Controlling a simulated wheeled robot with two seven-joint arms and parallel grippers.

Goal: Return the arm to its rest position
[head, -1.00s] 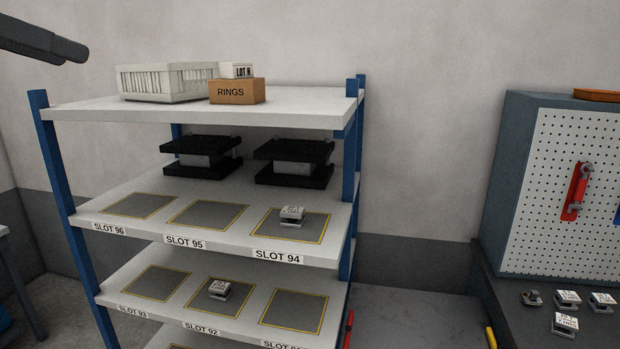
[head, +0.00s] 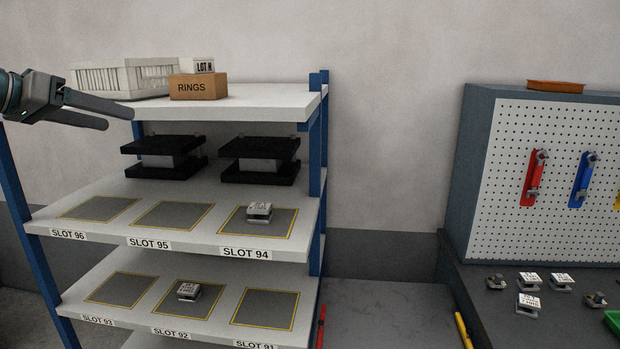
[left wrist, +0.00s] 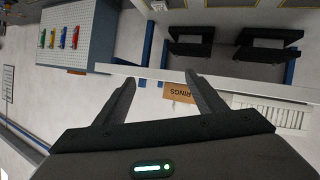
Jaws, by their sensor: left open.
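My left gripper (head: 118,114) comes in from the left in the head view, in front of the shelf rack's upper left part. Its two fingers are apart with nothing between them. In the left wrist view the open fingers (left wrist: 158,88) point toward the rack's top shelf and the RINGS box (left wrist: 178,92). My right gripper does not show.
The rack's top shelf (head: 240,100) bears a white crate (head: 125,78) and the RINGS box (head: 198,87). Small labelled parts sit on SLOT 94 (head: 259,211) and SLOT 92 (head: 188,291). A pegboard cabinet (head: 480,180) and bench stand at right.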

